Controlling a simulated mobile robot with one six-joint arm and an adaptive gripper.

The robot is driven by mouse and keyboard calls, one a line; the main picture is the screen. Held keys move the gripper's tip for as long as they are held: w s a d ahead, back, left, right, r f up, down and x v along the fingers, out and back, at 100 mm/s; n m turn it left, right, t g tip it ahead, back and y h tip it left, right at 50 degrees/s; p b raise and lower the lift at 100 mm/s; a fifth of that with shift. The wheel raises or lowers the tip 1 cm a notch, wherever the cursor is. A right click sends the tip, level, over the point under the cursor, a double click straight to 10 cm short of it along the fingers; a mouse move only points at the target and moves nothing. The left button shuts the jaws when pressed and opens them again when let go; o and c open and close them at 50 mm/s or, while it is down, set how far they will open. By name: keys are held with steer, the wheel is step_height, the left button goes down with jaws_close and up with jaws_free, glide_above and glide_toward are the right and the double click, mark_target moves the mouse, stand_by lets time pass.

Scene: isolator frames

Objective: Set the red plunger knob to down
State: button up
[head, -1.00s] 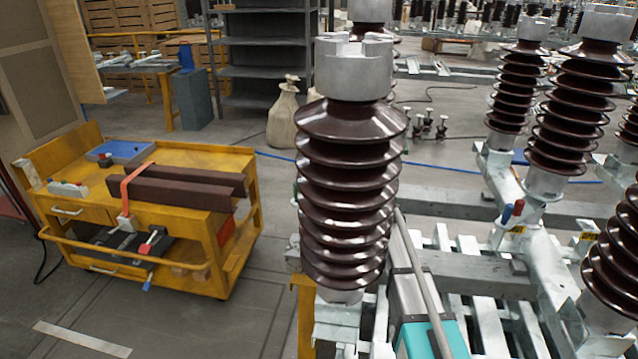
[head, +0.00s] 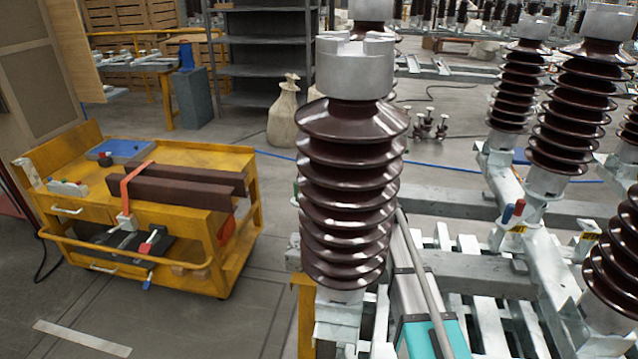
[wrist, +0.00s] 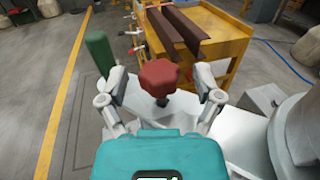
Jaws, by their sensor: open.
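The red plunger knob (wrist: 159,73) is a lobed red head on a dark short stem, seen in the wrist view on a pale metal frame (wrist: 75,88). My gripper (wrist: 160,79) is open, with one finger on each side of the knob and visible gaps on both sides. Whether the fingertips are level with the knob in depth I cannot tell. In the head view the knob and my fingers are hidden, apparently behind the large brown insulator (head: 347,190).
A green handle (wrist: 98,50) stands close to my left finger. A yellow cart (head: 235,255) carries dark brown bars (head: 165,193). Open floor lies between cart and insulator.

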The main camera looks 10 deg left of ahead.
steer(key=v, duration=1.1)
steer(key=shift+d, duration=0.25)
